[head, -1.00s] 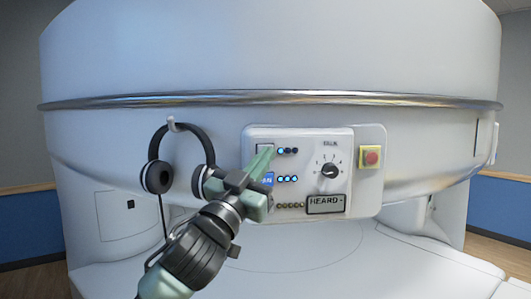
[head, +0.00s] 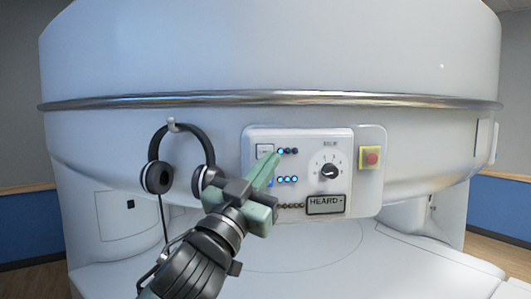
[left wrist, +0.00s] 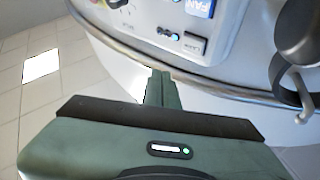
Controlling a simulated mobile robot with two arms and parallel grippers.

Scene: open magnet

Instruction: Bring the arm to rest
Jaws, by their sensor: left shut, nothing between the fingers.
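My left arm comes up from the bottom of the head view. Its green left gripper (head: 272,160) is shut and empty, in front of the white control panel (head: 363,195) of the magnet. Its fingers hide part of the panel's left side, including most of the blue button there. I cannot tell the exact gap between fingertips and panel. My right gripper is not in view.
Black headphones (head: 158,177) hang from a hook left of the gripper, their cord trailing down. The panel bears a dial (head: 329,171), a red button (head: 371,158), small lights and a "HEARD" label (head: 325,205). The flat white table (head: 330,258) below is clear.

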